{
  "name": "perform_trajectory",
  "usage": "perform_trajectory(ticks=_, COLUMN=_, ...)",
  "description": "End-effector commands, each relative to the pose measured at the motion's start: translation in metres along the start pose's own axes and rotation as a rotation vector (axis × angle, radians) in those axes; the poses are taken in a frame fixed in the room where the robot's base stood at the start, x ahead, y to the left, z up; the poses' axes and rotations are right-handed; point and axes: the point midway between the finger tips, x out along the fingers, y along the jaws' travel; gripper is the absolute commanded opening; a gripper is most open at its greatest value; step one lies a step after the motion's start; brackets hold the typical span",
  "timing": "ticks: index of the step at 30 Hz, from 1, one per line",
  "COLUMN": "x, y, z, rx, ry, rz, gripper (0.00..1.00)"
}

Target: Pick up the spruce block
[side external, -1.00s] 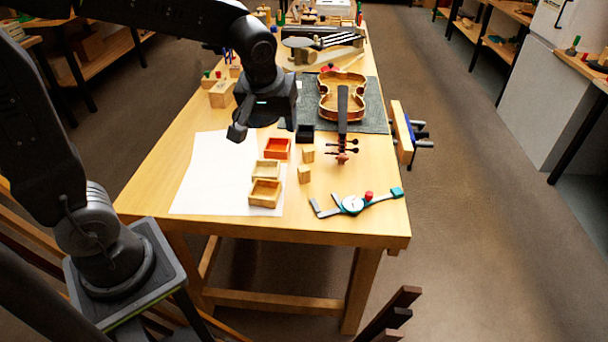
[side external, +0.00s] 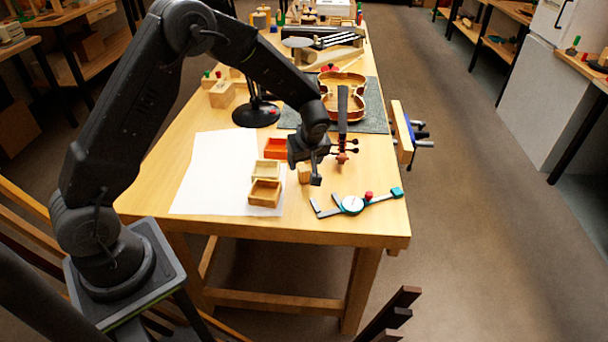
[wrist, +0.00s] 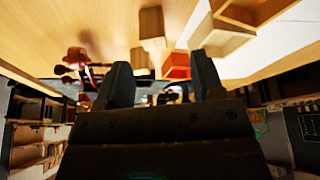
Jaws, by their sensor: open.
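Two small pale wooden blocks show in the wrist view, one nearer (wrist: 151,24) and one just beyond it (wrist: 140,60). I cannot tell which of them is the spruce block. In the side view one block (side external: 304,174) shows partly beside my gripper, and the other is hidden behind the gripper. My gripper (side external: 318,171) is over the bench by the blocks. Its two spread fingers (wrist: 162,84) have nothing between them in the wrist view.
Left of the blocks are two wooden trays (side external: 265,193) and a red-orange tray (side external: 275,148), near a white sheet (side external: 205,175). A violin neck with scroll (side external: 342,120) lies behind. A dial caliper (side external: 352,204) lies to the right front.

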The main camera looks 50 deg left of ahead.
Motion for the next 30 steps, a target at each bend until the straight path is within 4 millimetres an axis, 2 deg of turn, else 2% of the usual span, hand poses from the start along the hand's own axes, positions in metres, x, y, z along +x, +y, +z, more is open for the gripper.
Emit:
perform_trajectory(ticks=3, x=0.015, y=0.0, z=0.0, rx=-0.001, ry=-0.001, rz=0.0, gripper=0.62)
perform_trajectory(ticks=8, x=0.024, y=0.001, z=0.0, rx=0.0, ry=-0.001, rz=0.0, gripper=0.62)
perform_trajectory(ticks=18, x=0.068, y=0.008, z=0.001, rx=0.0, ry=-0.001, rz=0.001, gripper=0.62)
perform_trajectory(ticks=27, x=0.072, y=0.008, z=0.001, rx=0.0, ry=0.0, rz=0.001, gripper=0.62)
perform_trajectory(ticks=30, x=0.072, y=0.008, z=0.001, rx=0.0, ry=0.0, rz=0.001, gripper=0.53)
